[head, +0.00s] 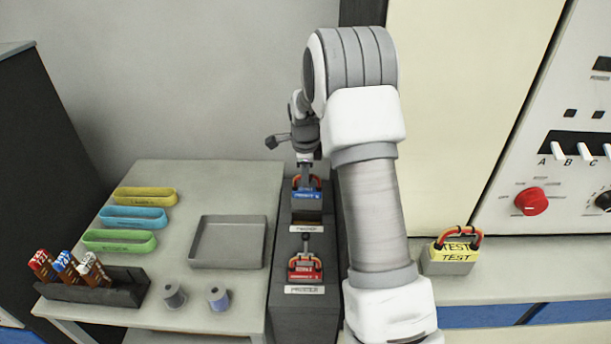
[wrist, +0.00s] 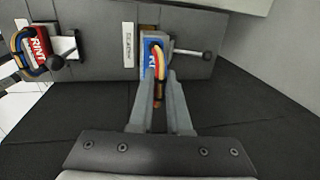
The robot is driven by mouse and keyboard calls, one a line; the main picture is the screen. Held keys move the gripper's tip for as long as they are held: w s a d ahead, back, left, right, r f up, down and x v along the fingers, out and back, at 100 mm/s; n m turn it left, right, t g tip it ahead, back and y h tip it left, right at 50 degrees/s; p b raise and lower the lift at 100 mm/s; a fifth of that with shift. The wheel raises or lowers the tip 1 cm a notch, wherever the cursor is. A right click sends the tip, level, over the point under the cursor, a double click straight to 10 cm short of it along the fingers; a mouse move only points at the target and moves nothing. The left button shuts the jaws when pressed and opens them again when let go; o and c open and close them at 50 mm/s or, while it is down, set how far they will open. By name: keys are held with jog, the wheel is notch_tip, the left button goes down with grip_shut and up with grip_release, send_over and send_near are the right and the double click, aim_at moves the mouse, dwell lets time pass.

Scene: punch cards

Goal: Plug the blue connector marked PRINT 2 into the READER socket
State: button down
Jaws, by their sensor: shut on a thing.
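The blue connector (head: 307,194) with an orange-red cable loop is at the rear socket on the dark grey cabinet; it also shows in the wrist view (wrist: 150,47). My gripper (head: 305,178) is shut on its loop from above; in the wrist view the fingers (wrist: 160,75) close around that loop. The rear socket's white label (head: 309,229) is too small to read surely. A brown opening (wrist: 148,28) shows beside the connector in the wrist view. I cannot tell how deep the connector sits.
A red connector (head: 305,267) sits in the front socket, beside a dark-knobbed lever (wrist: 57,61). Another lever (wrist: 190,52) stands beside the blue connector. A yellow TEST connector (head: 451,253) rests on the right-hand ledge. An empty grey tray (head: 197,254) is on the left table.

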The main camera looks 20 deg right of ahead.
aim_at(305, 189)
jog(key=shift+f+b, duration=1.2)
jog(key=shift+f, duration=1)
jog(key=shift+w+f+b, duration=0.1)
jog(key=shift+f+b, duration=1.8)
jog(key=shift+f, duration=0.5)
dwell(1.3)
jog(key=c, duration=0.8)
grip_release()
jog(key=s+a+r+p, duration=0.1)
jog(key=s+r, duration=0.2)
jog(key=r, duration=1.4)
jog(key=shift+s+a+r+p, duration=0.15)
jog(key=shift+r+p, duration=0.05)
jog(key=shift+p, duration=0.15)
